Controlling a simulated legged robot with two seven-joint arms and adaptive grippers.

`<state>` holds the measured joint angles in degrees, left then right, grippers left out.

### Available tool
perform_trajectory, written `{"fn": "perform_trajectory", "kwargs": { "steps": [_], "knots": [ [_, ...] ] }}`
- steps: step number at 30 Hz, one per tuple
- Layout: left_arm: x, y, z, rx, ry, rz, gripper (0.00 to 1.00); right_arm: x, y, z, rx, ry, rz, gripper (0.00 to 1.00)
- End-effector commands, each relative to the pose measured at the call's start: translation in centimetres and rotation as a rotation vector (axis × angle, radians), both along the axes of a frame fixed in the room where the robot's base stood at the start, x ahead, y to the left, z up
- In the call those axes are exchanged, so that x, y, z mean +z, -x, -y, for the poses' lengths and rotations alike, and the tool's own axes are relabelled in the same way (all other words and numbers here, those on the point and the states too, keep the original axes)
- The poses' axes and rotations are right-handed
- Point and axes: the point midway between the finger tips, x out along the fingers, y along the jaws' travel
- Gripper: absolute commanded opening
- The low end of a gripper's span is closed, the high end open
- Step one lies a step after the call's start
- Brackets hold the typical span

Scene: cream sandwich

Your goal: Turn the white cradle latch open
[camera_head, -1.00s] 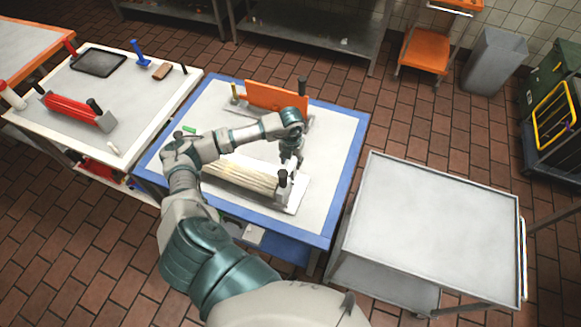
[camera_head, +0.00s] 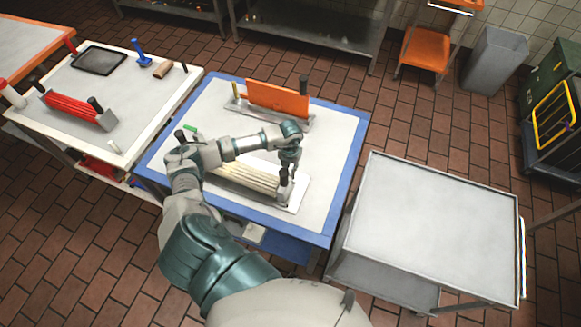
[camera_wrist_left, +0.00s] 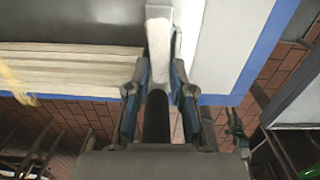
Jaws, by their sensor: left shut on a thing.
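The white cradle (camera_head: 292,204) lies on the blue-edged table with a stack of cream slats (camera_head: 245,178) in it; the slats also show in the wrist view (camera_wrist_left: 70,70). Its latch, a white lever (camera_wrist_left: 158,32) with a black handle (camera_wrist_left: 156,122), is at the cradle's right end. My left gripper (camera_head: 286,178) points down at that end. In the wrist view my left gripper (camera_wrist_left: 158,85) has a finger on each side of the latch and is shut on it. The lever's exact angle is hard to tell. My right gripper is not in view.
An orange-panelled cradle (camera_head: 278,97) stands behind on the same table (camera_head: 338,135). A red-filled cradle (camera_head: 72,108) is on the left table. An empty grey cart (camera_head: 440,220) stands to the right. My arm covers part of the table's left side.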

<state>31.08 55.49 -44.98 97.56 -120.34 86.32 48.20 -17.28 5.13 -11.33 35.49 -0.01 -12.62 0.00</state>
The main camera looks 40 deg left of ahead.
Motion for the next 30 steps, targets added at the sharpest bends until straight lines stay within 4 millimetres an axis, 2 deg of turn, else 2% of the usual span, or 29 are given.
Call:
{"fn": "perform_trajectory", "kwargs": {
  "steps": [6,14,30],
  "knots": [
    [0.1,-0.2,0.4,0.012,0.012,0.005,0.00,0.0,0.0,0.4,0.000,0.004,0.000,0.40],
    [0.0,-0.4,0.7,0.130,0.006,0.005,0.00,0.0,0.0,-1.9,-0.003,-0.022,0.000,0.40],
    [0.0,-1.5,2.0,0.619,0.007,0.008,0.00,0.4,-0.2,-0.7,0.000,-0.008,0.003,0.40]
  ]
}}
